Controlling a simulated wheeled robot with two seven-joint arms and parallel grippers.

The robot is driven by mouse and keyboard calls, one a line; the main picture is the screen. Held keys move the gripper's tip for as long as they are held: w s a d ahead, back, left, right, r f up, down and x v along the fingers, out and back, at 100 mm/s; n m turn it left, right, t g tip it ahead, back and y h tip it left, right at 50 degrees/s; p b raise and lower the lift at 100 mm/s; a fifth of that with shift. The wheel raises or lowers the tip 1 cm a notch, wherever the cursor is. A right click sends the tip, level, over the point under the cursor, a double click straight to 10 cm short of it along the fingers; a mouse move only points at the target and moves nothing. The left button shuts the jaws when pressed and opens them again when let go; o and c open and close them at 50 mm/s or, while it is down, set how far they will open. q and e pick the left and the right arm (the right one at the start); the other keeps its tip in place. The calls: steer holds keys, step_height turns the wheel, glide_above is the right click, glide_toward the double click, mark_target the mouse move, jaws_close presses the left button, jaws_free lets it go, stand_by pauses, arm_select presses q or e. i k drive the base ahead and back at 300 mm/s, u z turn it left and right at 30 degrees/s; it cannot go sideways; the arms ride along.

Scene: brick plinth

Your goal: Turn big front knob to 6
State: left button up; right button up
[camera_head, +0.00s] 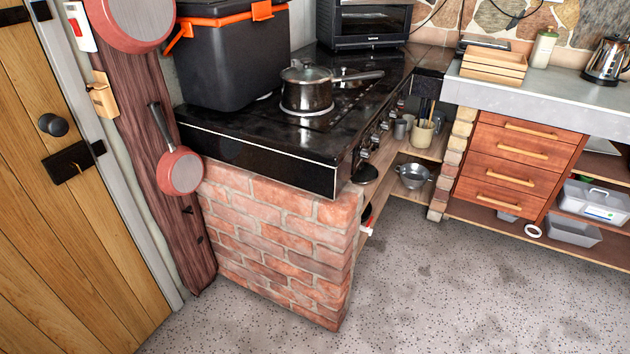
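A black cooktop (262,128) sits on the brick plinth. Its control knobs (376,138) line the edge that faces right, and I see them at a steep angle. They look like several metallic knobs in a row, running from the near corner toward the back. Their sizes, markings and pointer settings are too small to read, so I cannot tell which is the big front knob or where it points. A steel saucepan (306,92) with a lid stands on a near burner, its handle pointing right. Neither of my grippers is in view.
A black cooler box (226,62) with orange latches stands on the cooktop's left. The brick plinth (270,235) blocks the near side. Pans hang on the post at left, beside a wooden door (50,230). Speckled floor (440,290) is open right of the plinth, before the drawers (512,155).

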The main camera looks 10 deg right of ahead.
mark_target(365, 152)
steer(key=u, duration=0.65)
steer(key=k, duration=0.15)
steer(key=z, duration=1.4)
steer(key=i, duration=0.8)
steer(key=u, duration=0.6)
steer(key=i, duration=0.8)
steer(key=u, duration=0.65)
